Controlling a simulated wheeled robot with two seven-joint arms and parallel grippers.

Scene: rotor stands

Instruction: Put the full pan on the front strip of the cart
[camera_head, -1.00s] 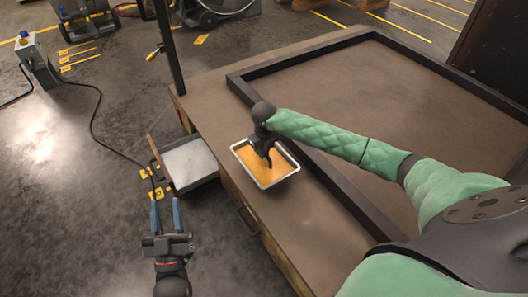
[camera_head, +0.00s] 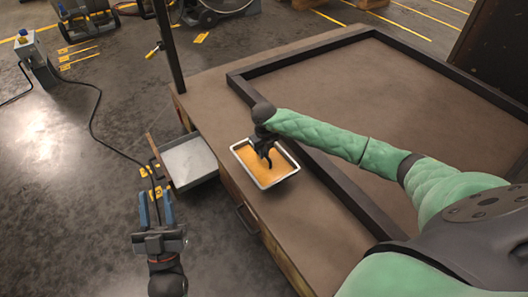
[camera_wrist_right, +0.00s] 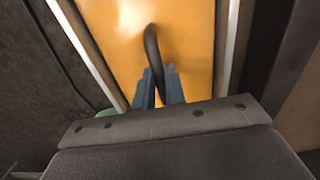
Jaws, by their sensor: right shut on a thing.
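The full pan (camera_head: 243,151) is a shallow metal pan filled with orange material. It is at the strip (camera_head: 217,117) of the cart between the dark raised frame and the edge; I cannot tell whether its bottom touches. A dark curved handle (camera_wrist_right: 152,45) rises over the orange fill. My right gripper (camera_wrist_right: 159,88) is shut on this handle, its blue fingers on either side of it; in the head view it is above the pan (camera_head: 266,150). My left gripper (camera_head: 156,208) is open and empty, off the cart's edge over the floor.
A dark raised frame (camera_head: 335,195) borders the large bare cart top (camera_head: 400,110). A grey tray (camera_head: 188,160) sticks out from the cart's side, near my left gripper. A dark post (camera_head: 166,50) stands at the far corner. A cable (camera_head: 95,115) lies on the floor.

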